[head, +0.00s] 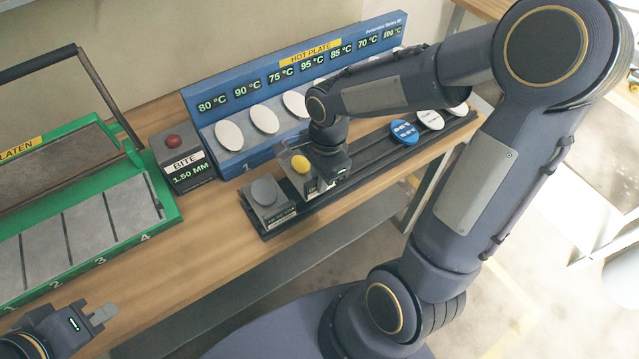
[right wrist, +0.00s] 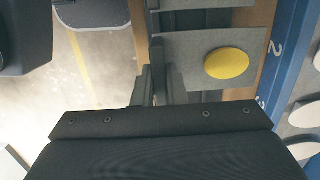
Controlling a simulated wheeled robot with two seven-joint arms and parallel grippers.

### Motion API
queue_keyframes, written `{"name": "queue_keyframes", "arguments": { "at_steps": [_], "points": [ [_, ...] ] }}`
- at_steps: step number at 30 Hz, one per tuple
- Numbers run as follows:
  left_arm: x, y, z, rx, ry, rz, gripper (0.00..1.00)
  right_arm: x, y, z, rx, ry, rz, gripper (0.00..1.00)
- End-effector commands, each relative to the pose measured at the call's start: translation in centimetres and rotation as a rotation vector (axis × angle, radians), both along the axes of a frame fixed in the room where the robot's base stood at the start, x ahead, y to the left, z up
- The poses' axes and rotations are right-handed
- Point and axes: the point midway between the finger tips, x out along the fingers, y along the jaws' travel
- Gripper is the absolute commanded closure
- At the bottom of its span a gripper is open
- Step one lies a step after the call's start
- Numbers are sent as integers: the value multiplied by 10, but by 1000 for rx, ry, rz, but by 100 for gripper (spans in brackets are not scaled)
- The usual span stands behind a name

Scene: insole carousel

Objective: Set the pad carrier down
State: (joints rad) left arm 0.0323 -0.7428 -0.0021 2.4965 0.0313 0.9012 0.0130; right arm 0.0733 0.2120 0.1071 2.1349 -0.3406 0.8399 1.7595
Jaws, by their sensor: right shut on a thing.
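The pad carrier (right wrist: 188,72) is a flat grey piece with a round yellow pad (head: 300,163) on it. In the right wrist view the yellow pad (right wrist: 226,63) faces the camera. My right gripper (head: 328,168) is shut on the carrier's edge, with its fingers (right wrist: 154,85) at the plate's left side in the wrist view. The carrier is over the dark rail (head: 352,160), beside a grey block with a grey pad (head: 264,191). I cannot tell whether it touches the rail. My left gripper (head: 100,317) is at the lower left, away from the carrier; its jaw gap is unclear.
The blue hot plate (head: 232,158) with several white pads stands behind the rail. A blue disc (head: 404,131) and white discs lie further right on the rail. The BITE box (head: 183,163) and green platen press (head: 172,211) stand left. The wooden bench's front (head: 215,258) is clear.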

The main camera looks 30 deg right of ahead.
Motion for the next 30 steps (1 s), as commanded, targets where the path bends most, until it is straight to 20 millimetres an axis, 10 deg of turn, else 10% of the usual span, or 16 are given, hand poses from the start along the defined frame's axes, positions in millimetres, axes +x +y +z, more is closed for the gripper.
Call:
{"name": "queue_keyframes", "arguments": {
  "at_steps": [18,24,30],
  "points": [
    [0,0,-7,0,0,0,100,-1,1,-33,0,1,1,100],
    [0,0,-5,0,0,0,100,-1,1,-32,0,1,1,67],
    [0,0,-5,0,0,0,100,-1,1,-32,0,2,0,67]
  ]
}}
